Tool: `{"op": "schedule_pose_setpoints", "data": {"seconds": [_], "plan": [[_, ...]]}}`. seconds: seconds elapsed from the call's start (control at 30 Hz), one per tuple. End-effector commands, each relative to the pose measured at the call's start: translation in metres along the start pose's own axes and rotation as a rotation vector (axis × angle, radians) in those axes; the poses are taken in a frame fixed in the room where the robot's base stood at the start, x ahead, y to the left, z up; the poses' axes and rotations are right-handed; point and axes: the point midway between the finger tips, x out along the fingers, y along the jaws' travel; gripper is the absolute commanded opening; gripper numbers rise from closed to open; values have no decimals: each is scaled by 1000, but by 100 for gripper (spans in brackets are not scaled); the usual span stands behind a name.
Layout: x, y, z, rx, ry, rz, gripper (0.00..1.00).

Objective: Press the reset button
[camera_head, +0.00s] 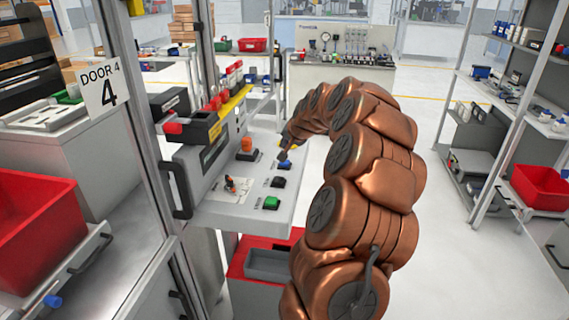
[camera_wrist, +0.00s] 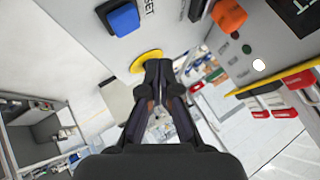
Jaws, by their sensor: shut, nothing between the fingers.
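A blue square button (camera_wrist: 123,18) sits on the pale control panel at the top of the wrist view. The end of a label beside it reads "SET"; the rest is cut off. The blue button also shows in the head view (camera_head: 285,165), just below my gripper (camera_head: 283,154). In the wrist view my gripper (camera_wrist: 158,66) is shut and empty, its tips overlapping the edge of a yellow round piece (camera_wrist: 145,61). The tips are off to the side of the blue button; whether they touch the panel I cannot tell.
A black button (camera_head: 278,182) and a green button (camera_head: 271,202) line the panel (camera_head: 232,215) in front of the blue one. An orange knob (camera_head: 246,145) stands behind left. A door frame post and handle (camera_head: 180,190) stand left of the panel. Open floor lies right.

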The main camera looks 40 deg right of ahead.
Motion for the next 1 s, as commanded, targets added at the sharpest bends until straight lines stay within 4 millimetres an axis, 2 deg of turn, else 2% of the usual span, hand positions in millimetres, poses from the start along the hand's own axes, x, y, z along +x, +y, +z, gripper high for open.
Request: {"op": "schedule_pose_setpoints", "data": {"seconds": [0.1, 0.3, 1.0], "plan": [[13, 10, 9, 0, 0, 0, 0], [24, 17, 16, 1, 3, -1, 0], [25, 18, 17, 1, 2, -1, 0]]}}
